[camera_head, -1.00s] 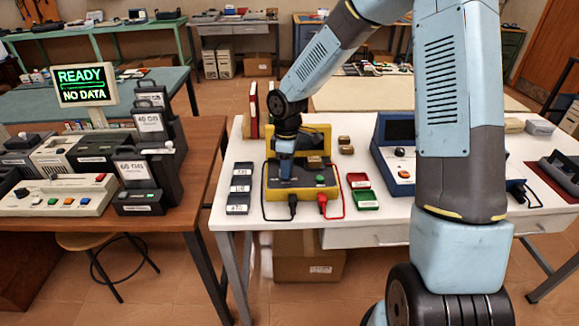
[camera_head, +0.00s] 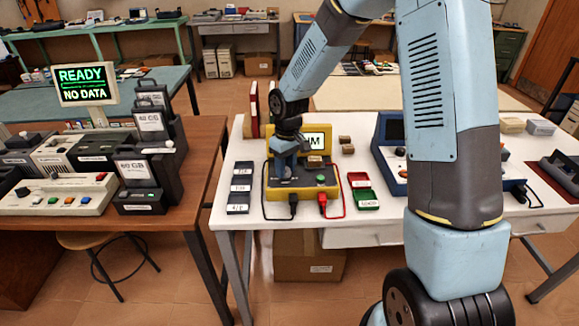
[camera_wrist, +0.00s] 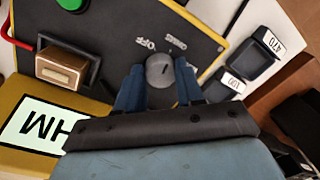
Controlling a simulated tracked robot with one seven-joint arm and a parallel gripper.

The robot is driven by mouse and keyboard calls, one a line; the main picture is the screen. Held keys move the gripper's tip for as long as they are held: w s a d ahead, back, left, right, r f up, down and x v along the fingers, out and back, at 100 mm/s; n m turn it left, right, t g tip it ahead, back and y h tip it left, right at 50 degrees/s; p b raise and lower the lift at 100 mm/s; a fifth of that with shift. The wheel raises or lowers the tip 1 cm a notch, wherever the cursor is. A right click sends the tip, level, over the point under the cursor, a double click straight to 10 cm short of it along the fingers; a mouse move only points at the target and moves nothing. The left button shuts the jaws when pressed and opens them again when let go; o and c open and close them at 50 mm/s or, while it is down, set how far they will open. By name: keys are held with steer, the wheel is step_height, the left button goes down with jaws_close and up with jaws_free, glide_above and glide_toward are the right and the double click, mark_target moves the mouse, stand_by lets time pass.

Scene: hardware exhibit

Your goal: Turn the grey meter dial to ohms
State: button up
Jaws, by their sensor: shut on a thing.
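The yellow meter (camera_head: 271,193) stands on the white table, and its dark face shows in the wrist view (camera_wrist: 120,20). Its grey dial (camera_wrist: 160,66) is between the blue fingers of my gripper (camera_wrist: 159,72), which is shut on it. Printed labels near the dial include OFF (camera_wrist: 146,43) and another that looks like OHMS (camera_wrist: 176,42). The lit screen (camera_head: 319,142) shows letters ending in HM; my arm covers its left part. The screen also shows in the wrist view (camera_wrist: 45,125). In the head view my gripper (camera_head: 284,172) hides the dial.
A green button (camera_head: 320,179) and a small brown block (camera_wrist: 62,67) are on the meter. Black and red leads run from its front. Labelled dark blocks (camera_head: 240,188) lie to its left, red and green trays (camera_head: 364,198) to its right. A blue device (camera_head: 391,160) stands further right.

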mark_target(288, 168)
steer(key=shift+a+r+m, duration=0.1)
steer(key=shift+a+m, duration=0.05)
steer(key=shift+m, duration=0.45)
steer(key=o, duration=1)
steer(key=r, duration=0.9)
steer(key=d+r, duration=0.1)
steer(key=r, duration=0.3)
steer(key=shift+w+r, duration=0.25)
